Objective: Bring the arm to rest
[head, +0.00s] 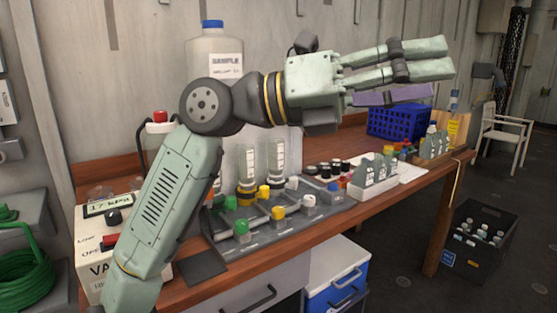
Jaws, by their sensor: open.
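My arm rises from the bottom left of the head view and bends at its elbow. My gripper (448,58) points to the right, held well above the wooden bench (400,202). Its pale green fingers extend roughly level, with a gap between them, and nothing shows between the tips. It touches nothing that I can see. The forearm hides part of the wall and of the bottle behind it.
A large sample bottle (215,58), a grey rack with coloured valves (285,225), a blue basket (399,121) and a white-and-grey box (110,245) stand on the bench. A black crate (480,240), a blue cooler (337,277) and a white chair (503,130) stand beyond or below.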

